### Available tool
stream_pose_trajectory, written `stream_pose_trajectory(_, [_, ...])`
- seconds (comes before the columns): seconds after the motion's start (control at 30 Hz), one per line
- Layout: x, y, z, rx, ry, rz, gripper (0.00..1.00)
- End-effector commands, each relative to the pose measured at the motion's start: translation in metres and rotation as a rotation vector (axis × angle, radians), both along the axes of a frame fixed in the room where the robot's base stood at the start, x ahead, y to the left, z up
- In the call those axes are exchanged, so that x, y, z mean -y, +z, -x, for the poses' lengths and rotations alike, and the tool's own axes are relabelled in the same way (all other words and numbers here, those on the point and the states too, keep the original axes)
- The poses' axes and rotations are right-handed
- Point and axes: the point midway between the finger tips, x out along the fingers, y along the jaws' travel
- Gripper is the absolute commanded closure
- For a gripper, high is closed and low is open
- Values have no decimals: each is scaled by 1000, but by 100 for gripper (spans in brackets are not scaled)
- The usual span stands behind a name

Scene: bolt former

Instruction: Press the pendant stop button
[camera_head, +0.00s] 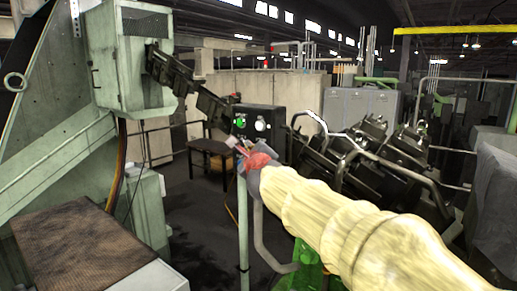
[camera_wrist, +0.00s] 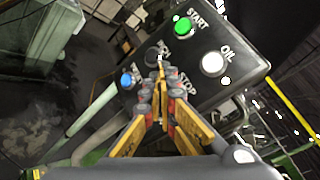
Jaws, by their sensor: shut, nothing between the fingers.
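The pendant (camera_head: 258,121) is a black control box on a pale post, in the middle of the head view. In the wrist view the pendant panel (camera_wrist: 237,75) shows a green START button (camera_wrist: 184,26), a white OIL button (camera_wrist: 213,63), a black control (camera_wrist: 153,53) and a blue button (camera_wrist: 128,80). The STOP label (camera_wrist: 187,84) shows just right of my fingers; the stop button itself is not visible, apparently hidden behind them. My gripper (camera_wrist: 160,68) is shut and empty, its tips in front of the panel. I cannot tell whether they touch it. The head view also shows my gripper (camera_head: 243,148) just below the box.
Dark machinery with bent grey rails (camera_head: 375,150) stands to the right of the pendant. A large grey-green machine (camera_head: 130,60) and a brown mat (camera_head: 75,250) are at the left. A dark table (camera_head: 212,150) stands behind. Dark floor lies open left of the post.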

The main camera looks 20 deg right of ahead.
Motion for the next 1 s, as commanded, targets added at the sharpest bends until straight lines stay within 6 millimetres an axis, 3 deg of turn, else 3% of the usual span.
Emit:
stream_pose_trajectory(0.27, [-1, 0, 0, -1, 1, 0, 100])
stream_pose_trajectory(0.7, [-31, 1, 21, -1, 3, -1, 100])
stream_pose_trajectory(1.0, [-41, 0, 30, -1, 1, 0, 100])
